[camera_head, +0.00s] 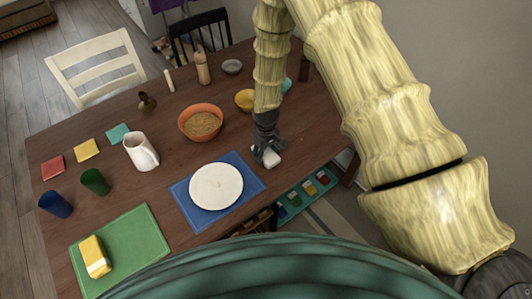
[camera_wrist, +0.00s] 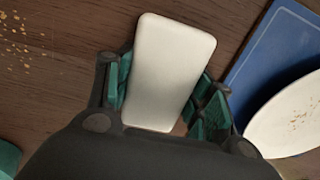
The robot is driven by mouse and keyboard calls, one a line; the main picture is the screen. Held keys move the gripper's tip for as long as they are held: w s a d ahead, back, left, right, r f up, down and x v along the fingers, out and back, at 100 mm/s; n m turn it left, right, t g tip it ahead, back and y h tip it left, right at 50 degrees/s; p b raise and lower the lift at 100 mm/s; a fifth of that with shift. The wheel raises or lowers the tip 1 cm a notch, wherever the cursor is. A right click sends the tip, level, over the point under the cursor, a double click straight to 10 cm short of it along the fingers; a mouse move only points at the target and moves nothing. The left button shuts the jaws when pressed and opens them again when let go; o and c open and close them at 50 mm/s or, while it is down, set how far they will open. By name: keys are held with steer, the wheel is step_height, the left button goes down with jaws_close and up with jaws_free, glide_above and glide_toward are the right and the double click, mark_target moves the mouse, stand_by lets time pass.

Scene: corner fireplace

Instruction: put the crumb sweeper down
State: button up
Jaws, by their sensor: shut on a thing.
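The crumb sweeper (camera_wrist: 168,70) is a white, rounded, oblong block. My gripper (camera_wrist: 165,100) is shut on it, with a green-padded finger on each side in the wrist view. In the head view my gripper (camera_head: 267,152) points down over the right part of the wooden table (camera_head: 170,190), and the white sweeper (camera_head: 271,158) shows at its fingertips. It is just right of the blue placemat's far edge. I cannot tell whether the sweeper touches the table. Its underside is hidden.
A white plate (camera_head: 216,187) lies on the blue placemat (camera_head: 253,184). Crumbs (camera_wrist: 14,42) lie on the wood left of the sweeper. An orange bowl (camera_head: 201,135) and a white pitcher (camera_head: 141,152) stand further left. Bare wood surrounds the sweeper on its far side.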

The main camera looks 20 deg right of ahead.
mark_target(266, 153)
steer(key=shift+f, duration=0.15)
steer(key=o, duration=1.2)
steer(key=shift+c, duration=0.2)
step_height(266, 153, up, 12)
steer(key=b, duration=0.4)
